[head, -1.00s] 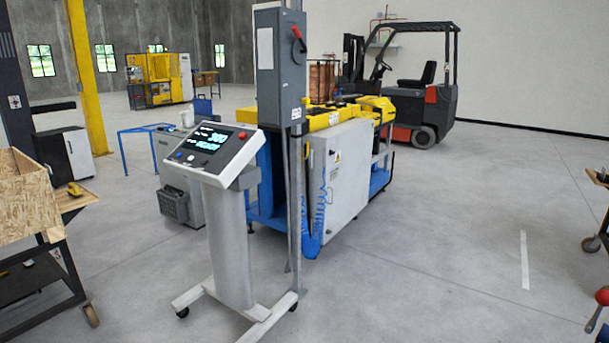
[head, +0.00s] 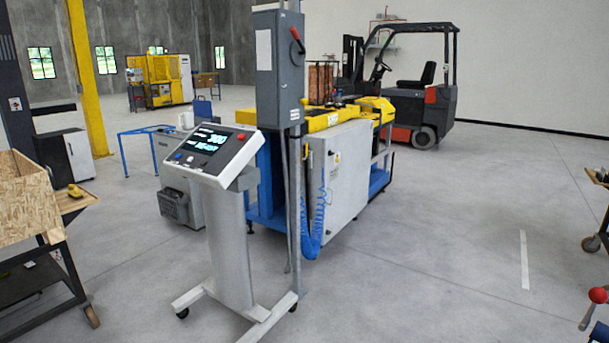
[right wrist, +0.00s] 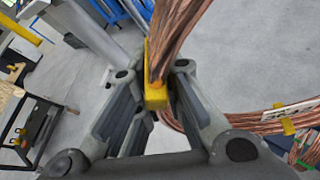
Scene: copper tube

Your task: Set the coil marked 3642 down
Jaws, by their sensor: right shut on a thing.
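In the right wrist view my right gripper (right wrist: 157,78) is shut on a copper coil (right wrist: 183,30). The fingers close around the bundle at a yellow strap (right wrist: 155,97). The copper runs up out of the picture, and a curved copper section shows at the lower right with a white tag (right wrist: 294,111) and another yellow band. The tag's marking is too blurred to read, so I cannot confirm 3642. The coil hangs with grey floor behind it. Neither the held coil nor my grippers can be made out in the head view.
A control console (head: 213,150) on a wheeled stand is in the foreground, before a yellow and blue machine (head: 335,165). A wooden crate (head: 30,205) stands left, a forklift (head: 420,90) behind. A red knob (head: 598,295) is at lower right. Floor (head: 430,250) right of centre is open.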

